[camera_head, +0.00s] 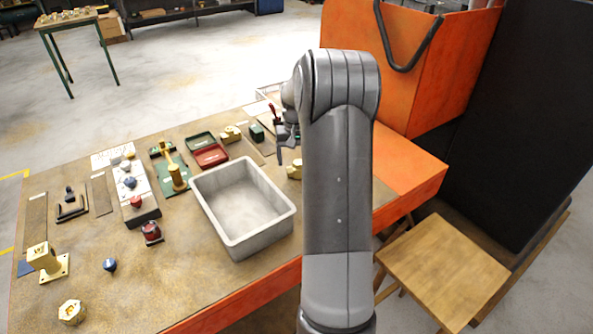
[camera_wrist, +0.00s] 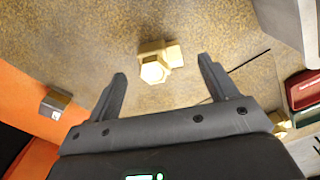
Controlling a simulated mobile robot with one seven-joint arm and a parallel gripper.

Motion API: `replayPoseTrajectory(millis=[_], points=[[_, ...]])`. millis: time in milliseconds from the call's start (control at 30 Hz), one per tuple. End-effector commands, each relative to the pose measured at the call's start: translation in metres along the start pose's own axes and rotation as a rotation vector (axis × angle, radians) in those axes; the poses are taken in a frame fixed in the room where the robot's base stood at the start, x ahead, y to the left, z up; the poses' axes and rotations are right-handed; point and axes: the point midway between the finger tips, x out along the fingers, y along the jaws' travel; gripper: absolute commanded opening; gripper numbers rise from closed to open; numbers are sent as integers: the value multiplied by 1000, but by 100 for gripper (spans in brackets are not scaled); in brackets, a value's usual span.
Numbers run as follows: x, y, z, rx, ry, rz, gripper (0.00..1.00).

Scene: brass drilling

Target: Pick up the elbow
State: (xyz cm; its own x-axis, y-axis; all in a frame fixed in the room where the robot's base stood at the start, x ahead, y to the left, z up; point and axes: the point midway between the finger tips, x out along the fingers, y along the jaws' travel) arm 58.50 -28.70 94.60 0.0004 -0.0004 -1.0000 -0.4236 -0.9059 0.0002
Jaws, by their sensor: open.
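A brass elbow (camera_wrist: 160,62) with a hexagonal end lies on the brown worktop, in the middle of the wrist view. What looks like the same brass piece shows in the head view (camera_head: 294,170), just right of the grey bin and partly covered by my arm. My gripper (camera_wrist: 162,67) is open and empty, its two dark fingers spread to either side of the elbow in the wrist view. The elbow appears beyond the fingertips and apart from them. In the head view my gripper (camera_head: 285,148) is partly hidden behind my arm.
The grey bin (camera_head: 203,187) stands left of my gripper, with red (camera_head: 211,156) and green (camera_head: 200,140) trays behind it. Another brass fitting (camera_head: 231,134) lies nearby. A small dark block (camera_wrist: 55,103) sits left in the wrist view. An orange cabinet (camera_head: 450,60) rises at right.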

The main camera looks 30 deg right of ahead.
Motion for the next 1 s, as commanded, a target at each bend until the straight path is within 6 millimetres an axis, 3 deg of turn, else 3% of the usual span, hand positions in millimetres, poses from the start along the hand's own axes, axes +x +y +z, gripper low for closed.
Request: replayPoseTrajectory(millis=[400,633,1000], points=[[50,0,-5,0,-2,-1,78],[52,0,-5,0,0,0,78],[52,0,-5,0,0,0,49]])
